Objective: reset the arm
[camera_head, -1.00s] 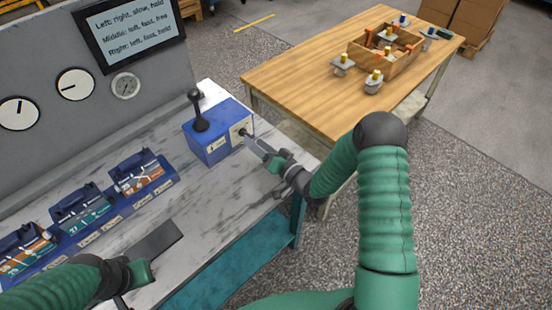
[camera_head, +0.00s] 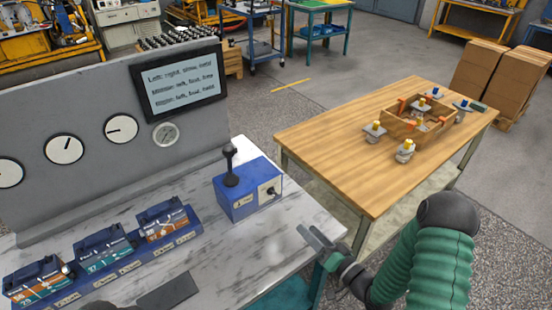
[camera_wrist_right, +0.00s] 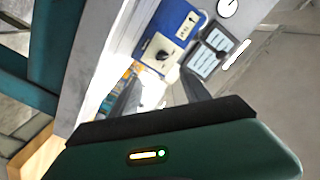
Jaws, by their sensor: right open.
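My right gripper (camera_head: 315,236) is open and empty, in front of and to the right of the blue control box (camera_head: 240,202), apart from it. The box has a black lever (camera_head: 231,168) standing upright on top and a dark knob (camera_head: 270,190) on its pale front panel. In the right wrist view, the two fingers (camera_wrist_right: 160,95) are spread. The blue box (camera_wrist_right: 180,22) and its knob (camera_wrist_right: 162,56) lie beyond them, with nothing between the fingers. My left gripper is not in view.
Motor units (camera_head: 103,250) sit in a blue rack on the marbled bench, beside a dark flat plate (camera_head: 168,292). A panel carries gauges (camera_head: 122,128) and a text screen (camera_head: 178,80). A wooden table (camera_head: 340,150) at right holds a crate (camera_head: 417,130) and several parts.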

